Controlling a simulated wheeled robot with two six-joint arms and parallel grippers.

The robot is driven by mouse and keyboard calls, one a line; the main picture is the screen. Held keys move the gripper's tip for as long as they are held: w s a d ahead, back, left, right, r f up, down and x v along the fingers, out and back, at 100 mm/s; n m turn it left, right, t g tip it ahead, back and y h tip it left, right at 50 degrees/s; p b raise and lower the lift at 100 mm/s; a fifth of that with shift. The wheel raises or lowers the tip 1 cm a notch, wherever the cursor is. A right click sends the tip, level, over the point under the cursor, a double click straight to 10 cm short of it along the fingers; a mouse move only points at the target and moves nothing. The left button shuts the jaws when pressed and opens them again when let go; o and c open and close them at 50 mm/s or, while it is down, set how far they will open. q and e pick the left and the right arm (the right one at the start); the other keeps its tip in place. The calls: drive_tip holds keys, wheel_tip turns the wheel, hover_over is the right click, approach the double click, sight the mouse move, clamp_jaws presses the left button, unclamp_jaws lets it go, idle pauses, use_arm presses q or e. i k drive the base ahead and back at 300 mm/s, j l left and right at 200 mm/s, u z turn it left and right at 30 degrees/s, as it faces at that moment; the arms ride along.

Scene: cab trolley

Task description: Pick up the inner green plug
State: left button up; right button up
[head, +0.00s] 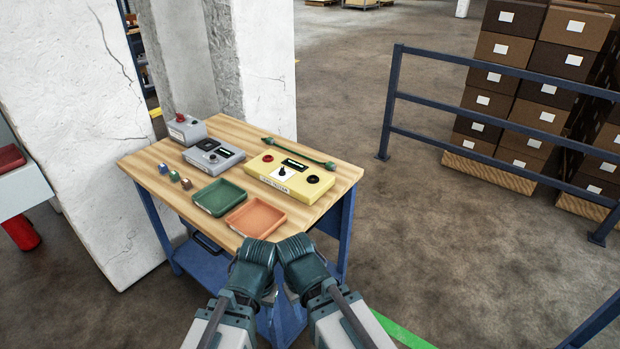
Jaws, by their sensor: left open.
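A green cable (297,152) lies on the wooden table behind the yellow panel box. It has a thicker green plug at each end: one plug (267,141) at the far left end, the other plug (330,165) at the near right end. Both lie apart from my grippers. My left gripper (260,245) is open at the table's front edge, in front of the orange tray. My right gripper (293,243) is close beside it on the right; its fingers cannot be made out. Both look empty and are well short of the cable.
The yellow panel box (290,178) stands between my grippers and the cable. A green tray (219,196), an orange tray (255,217), a grey box (213,155), a red-button box (185,129) and three small coloured pieces (174,177) share the table (150,158). A blue railing (480,110) stands right.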

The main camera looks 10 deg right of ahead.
sight(269, 141)
drive_tip(key=i+l+z, duration=0.45)
drive_tip(key=l, duration=0.2)
drive_tip(key=i+l+z, duration=0.65)
drive_tip(key=i+z, duration=0.25)
drive_tip(key=i, duration=0.3)
drive_tip(key=i+l, duration=0.1)
drive_tip(key=i, duration=1.55)
drive_tip(key=i+u, duration=0.5)
drive_tip(key=i+l+u, duration=0.2)
drive_tip(key=i+u, duration=0.25)
drive_tip(key=i+j+u, duration=0.15)
drive_tip(key=u, duration=0.25)
drive_tip(key=i+j+u, duration=0.1)
drive_tip(key=i+u, duration=0.45)
drive_tip(key=u, duration=0.25)
drive_tip(key=i+u, duration=0.25)
drive_tip(key=u, duration=0.15)
drive_tip(key=i+l+u, duration=0.15)
drive_tip(key=u, duration=0.25)
drive_tip(key=i+u, duration=0.45)
drive_tip(key=i+l+u, duration=0.15)
drive_tip(key=u, duration=0.3)
drive_tip(key=i+l+u, duration=0.6)
drive_tip(key=u, duration=0.25)
